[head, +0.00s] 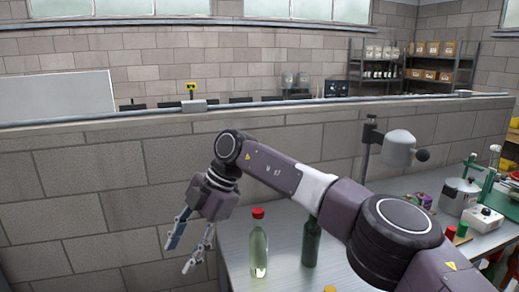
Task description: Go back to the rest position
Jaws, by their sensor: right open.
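My right gripper (178,259) hangs at the left end of my right arm, which reaches in from the lower right. Its two fingers point down and left and are spread apart, with nothing between them. It is to the left of the work table (237,272) and in front of the block wall. My left gripper is not in view.
A clear bottle with a red cap (259,252) and a dark green bottle (311,244) stand on the table, close to the gripper and under my arm. A grey device on a post (398,148) and a green-framed machine (462,190) stand right. A low wall (100,175) runs behind.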

